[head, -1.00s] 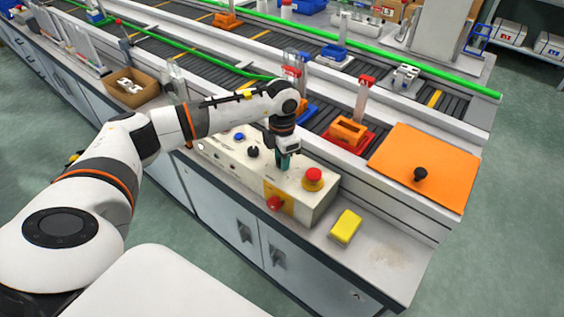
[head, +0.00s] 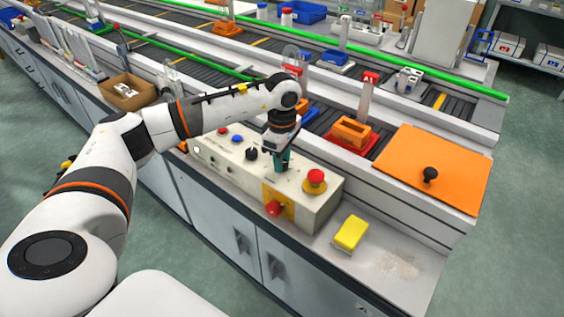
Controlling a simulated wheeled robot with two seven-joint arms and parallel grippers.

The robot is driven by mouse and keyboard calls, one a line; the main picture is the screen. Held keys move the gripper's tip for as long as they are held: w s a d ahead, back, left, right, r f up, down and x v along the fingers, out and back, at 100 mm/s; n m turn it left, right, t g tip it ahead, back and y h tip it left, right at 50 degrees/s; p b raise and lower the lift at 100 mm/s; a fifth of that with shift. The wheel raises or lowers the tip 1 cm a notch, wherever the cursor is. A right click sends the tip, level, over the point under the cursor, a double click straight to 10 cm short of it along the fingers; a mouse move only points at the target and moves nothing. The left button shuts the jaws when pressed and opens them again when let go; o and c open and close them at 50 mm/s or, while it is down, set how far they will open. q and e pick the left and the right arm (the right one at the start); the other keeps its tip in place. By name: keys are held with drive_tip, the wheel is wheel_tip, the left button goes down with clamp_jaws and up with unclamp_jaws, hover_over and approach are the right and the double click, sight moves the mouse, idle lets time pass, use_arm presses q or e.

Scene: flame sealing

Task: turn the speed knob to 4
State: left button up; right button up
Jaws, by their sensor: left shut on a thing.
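The cream control box (head: 225,162) stands on the bench ledge beside the conveyor. My left gripper (head: 281,166) points straight down onto its top, left of the red emergency button (head: 316,178) with the yellow collar. Its fingers are shut on the speed knob, which the fingers hide, so its pointer and scale cannot be read. A second black knob (head: 251,154) stands free just left of the gripper. A blue button (head: 237,139) and a red button (head: 222,131) lie farther left on the top. My right gripper is not in view.
A red switch (head: 274,208) on a yellow plate is on the box's front. A yellow block (head: 351,232) lies on the ledge to the right. An orange plate (head: 440,160) with a black knob covers the conveyor's end.

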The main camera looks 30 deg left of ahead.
use_arm(q)
drive_tip(key=shift+r+m+b, duration=0.1)
drive_tip(key=shift+m+b, duration=0.3)
drive_tip(key=shift+m, duration=0.5)
drive_tip(key=o, duration=1)
drive_tip(key=shift+c, duration=0.2)
wheel_tip(320, 180, up, 12)
drive_tip(key=shift+b, duration=0.4)
